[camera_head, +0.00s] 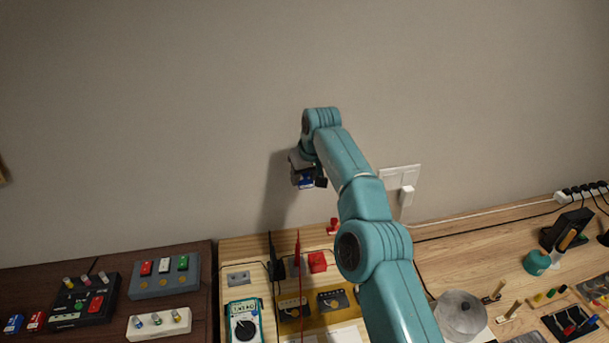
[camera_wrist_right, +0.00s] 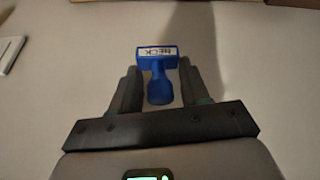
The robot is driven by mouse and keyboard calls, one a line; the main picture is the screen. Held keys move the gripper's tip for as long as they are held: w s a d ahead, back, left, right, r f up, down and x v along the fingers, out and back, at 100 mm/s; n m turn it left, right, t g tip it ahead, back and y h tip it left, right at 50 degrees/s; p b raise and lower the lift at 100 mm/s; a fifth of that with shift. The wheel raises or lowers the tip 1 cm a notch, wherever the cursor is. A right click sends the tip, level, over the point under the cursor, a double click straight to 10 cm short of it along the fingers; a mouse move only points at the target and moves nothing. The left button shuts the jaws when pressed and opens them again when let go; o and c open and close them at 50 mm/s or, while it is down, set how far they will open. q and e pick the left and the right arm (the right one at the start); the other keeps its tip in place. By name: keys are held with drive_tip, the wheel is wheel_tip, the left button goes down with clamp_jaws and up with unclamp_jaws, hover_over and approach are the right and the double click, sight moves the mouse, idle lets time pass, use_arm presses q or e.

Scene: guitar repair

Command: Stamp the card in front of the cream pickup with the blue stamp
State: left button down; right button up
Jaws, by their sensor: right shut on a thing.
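My right gripper (camera_head: 309,179) is raised in front of the wall, above the back edge of the bench. It is shut on the blue stamp (camera_head: 304,182). In the right wrist view the stamp (camera_wrist_right: 158,62) sits between the two dark fingers (camera_wrist_right: 158,88), with a white label reading NECK on its wide end. I cannot make out the cream pickup for certain. White, card-like pieces (camera_head: 345,336) show at the bottom edge, partly cut off and partly behind my right arm. My left gripper is not in view.
A dark board at left holds a grey switch box (camera_head: 165,276), a black box (camera_head: 84,303) and a cream box with knobs (camera_head: 158,324). A teal meter (camera_head: 244,324), a red block (camera_head: 317,262) and a yellow tray (camera_head: 292,327) are below.

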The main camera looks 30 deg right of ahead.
drive_tip(key=shift+c, duration=1.4)
drive_tip(key=shift+o, duration=0.4)
drive_tip(key=shift+a, duration=0.15)
